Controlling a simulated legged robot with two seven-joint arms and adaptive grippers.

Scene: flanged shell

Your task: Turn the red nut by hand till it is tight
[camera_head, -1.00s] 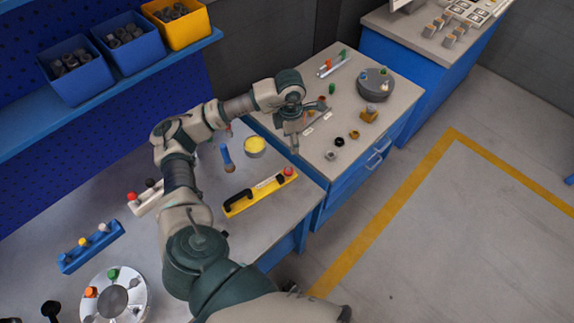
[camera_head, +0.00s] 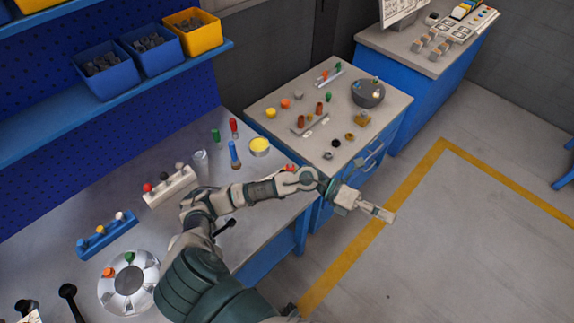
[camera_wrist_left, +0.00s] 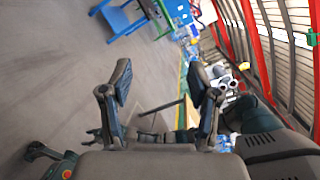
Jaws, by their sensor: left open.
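A round silver flanged shell (camera_head: 113,296) lies on the bench at the lower left, with a green nut (camera_head: 129,257) and an orange-red nut (camera_head: 107,271) on its flange. A red knob (camera_head: 147,187) sits on a white block (camera_head: 180,193) beyond it. I cannot tell for certain which is the red nut. My left gripper (camera_head: 388,214) is out over the floor, past the drawer cabinet and far right of the shell. In the left wrist view the left gripper (camera_wrist_left: 161,95) is open, its fingers apart with nothing between them. My right gripper is not clearly in view.
A blue block with knobs (camera_head: 107,236) stands near the shell. Dark-handled tools (camera_head: 68,292) lie at the lower left. The drawer cabinet top (camera_head: 290,125) holds several small parts and a dark round piece (camera_head: 368,94). The floor (camera_head: 450,240) at the right is clear.

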